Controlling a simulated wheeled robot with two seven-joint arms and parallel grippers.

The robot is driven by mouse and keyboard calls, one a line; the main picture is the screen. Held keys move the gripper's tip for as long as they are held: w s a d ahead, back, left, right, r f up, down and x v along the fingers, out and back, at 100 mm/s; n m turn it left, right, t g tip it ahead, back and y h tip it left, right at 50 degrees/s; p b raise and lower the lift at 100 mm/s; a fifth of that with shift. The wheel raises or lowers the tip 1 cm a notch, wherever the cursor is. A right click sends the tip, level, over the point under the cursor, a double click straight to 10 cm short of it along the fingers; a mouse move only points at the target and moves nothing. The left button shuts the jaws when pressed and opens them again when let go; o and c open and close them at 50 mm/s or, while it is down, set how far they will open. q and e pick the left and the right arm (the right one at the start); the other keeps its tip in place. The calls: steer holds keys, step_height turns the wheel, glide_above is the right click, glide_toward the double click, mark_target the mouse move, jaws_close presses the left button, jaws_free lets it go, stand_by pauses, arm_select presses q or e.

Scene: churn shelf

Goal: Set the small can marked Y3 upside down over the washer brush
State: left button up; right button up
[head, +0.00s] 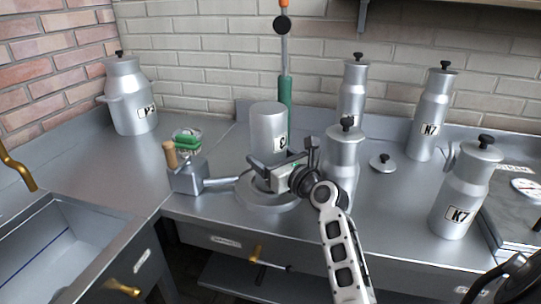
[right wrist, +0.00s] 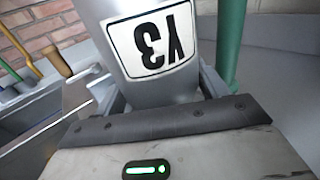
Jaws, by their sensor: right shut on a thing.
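The small can marked Y3 (head: 267,128) is upside down, its closed end up, above a round grey washer base (head: 268,199) in the head view. In the right wrist view its Y3 label (right wrist: 152,42) reads inverted. My right gripper (head: 279,167) is shut on the can near its lower end, with a finger on either side. The washer brush is not visible; the can and gripper cover the middle of the base. Whether the can touches the base cannot be told.
A green post (head: 285,92) stands close behind the can. A grey box with a wooden handle (head: 187,177) is left of the base. A tall can (head: 341,158) stands close right of the gripper, with a loose lid (head: 383,163) beyond. A sink (head: 70,245) is at left.

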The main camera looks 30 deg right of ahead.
steer(key=shift+f, duration=0.2)
stand_by(0.5)
steer(key=o, duration=1.2)
steer(key=shift+c, duration=0.2)
steer(key=shift+f, duration=0.1)
